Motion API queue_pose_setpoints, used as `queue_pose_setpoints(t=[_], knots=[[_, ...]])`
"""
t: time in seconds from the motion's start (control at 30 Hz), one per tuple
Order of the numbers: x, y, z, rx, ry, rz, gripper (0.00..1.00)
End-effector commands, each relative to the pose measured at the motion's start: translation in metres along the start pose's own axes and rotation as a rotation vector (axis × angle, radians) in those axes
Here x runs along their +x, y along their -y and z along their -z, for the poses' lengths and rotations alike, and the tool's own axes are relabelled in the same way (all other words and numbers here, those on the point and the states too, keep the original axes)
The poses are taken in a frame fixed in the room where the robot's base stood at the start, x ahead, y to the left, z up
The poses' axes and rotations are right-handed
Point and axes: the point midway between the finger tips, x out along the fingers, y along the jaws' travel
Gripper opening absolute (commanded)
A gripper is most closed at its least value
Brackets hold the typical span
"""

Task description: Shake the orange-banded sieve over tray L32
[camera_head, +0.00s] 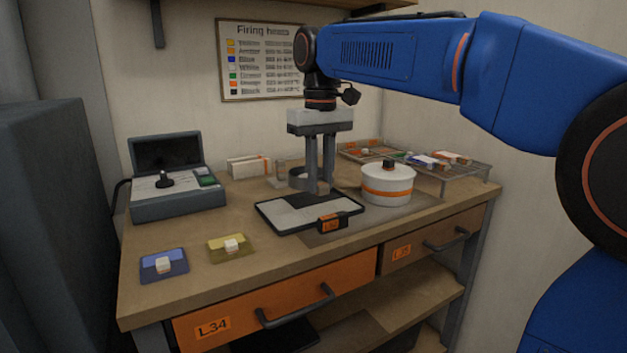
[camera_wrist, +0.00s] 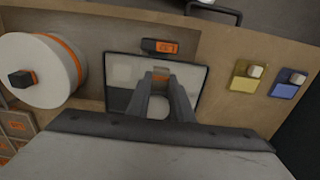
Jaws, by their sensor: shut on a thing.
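My gripper (camera_head: 322,189) points down over the tray, its fingers shut on a small sieve. The sieve (camera_head: 300,183) shows as a grey ring beside the fingers, partly hidden by them. In the wrist view, a round pale part of the sieve (camera_wrist: 157,108) shows between the fingers, with a bit of orange at the fingertips (camera_wrist: 162,76). The black-rimmed tray (camera_head: 270,220) lies flat on the bench with a pale sheet or layer inside. An orange label on its front block seems to read L32. The sieve appears above the tray's back part; the exact gap is unclear.
A white lidded pot (camera_head: 387,186) with an orange band stands close right of the tray. A wire rack (camera_head: 470,176) with small boxes is behind it. A grey device (camera_head: 178,199) stands at left. Blue (camera_head: 164,264) and yellow (camera_head: 230,249) pads lie at the front left.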

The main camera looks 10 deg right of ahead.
Motion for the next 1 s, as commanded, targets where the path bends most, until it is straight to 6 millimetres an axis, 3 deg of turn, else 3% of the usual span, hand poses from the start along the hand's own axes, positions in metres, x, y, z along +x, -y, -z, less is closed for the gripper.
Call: queue_pose_setpoints(t=[1.0], knots=[[0.000, -0.075, 0.033, 0.001, 0.000, 0.000, 0.00]])
